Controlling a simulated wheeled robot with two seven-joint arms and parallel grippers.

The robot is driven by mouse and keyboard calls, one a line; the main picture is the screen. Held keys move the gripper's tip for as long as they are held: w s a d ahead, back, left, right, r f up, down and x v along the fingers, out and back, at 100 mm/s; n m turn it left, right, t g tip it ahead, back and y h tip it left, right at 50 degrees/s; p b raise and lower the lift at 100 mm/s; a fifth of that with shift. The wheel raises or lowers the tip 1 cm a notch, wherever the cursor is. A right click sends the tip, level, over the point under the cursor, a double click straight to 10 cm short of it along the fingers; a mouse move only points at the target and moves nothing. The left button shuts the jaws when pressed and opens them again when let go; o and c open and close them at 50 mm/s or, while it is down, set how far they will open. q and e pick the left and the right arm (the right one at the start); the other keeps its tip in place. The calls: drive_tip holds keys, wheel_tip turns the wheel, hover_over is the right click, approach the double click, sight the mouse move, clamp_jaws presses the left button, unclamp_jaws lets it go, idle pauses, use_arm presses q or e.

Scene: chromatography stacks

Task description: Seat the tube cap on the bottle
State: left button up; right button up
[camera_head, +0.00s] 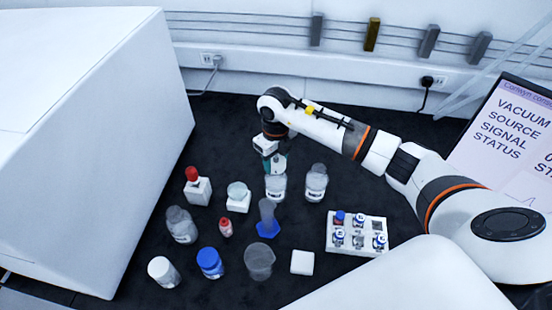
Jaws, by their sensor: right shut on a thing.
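My right gripper (275,162) is pointing down near the middle of the dark bench. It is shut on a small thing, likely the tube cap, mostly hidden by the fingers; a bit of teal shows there. A clear bottle with a white label (276,188) stands upright directly below the gripper. The gripper hides its top, so I cannot tell whether the held thing touches the bottle. A similar labelled clear bottle (316,183) stands just to its right. My left gripper is not in view.
In front stand a blue-based cylinder (267,221), a beaker (259,262), a white block (302,262) and a blue-capped bottle (209,262). A white vial rack (348,248) is at right. A red-topped item (193,176) is at left, beside a large white housing (90,150).

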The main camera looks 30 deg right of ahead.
drive_tip(key=shift+f, duration=0.1)
idle(0.6)
drive_tip(key=shift+f+b, duration=0.9)
drive_tip(key=shift+b, duration=0.05)
drive_tip(key=shift+f, duration=0.1)
drive_tip(key=shift+f+b, duration=0.35)
drive_tip(key=shift+b, duration=0.05)
drive_tip(key=o, duration=1.5)
drive_tip(key=shift+c, duration=0.2)
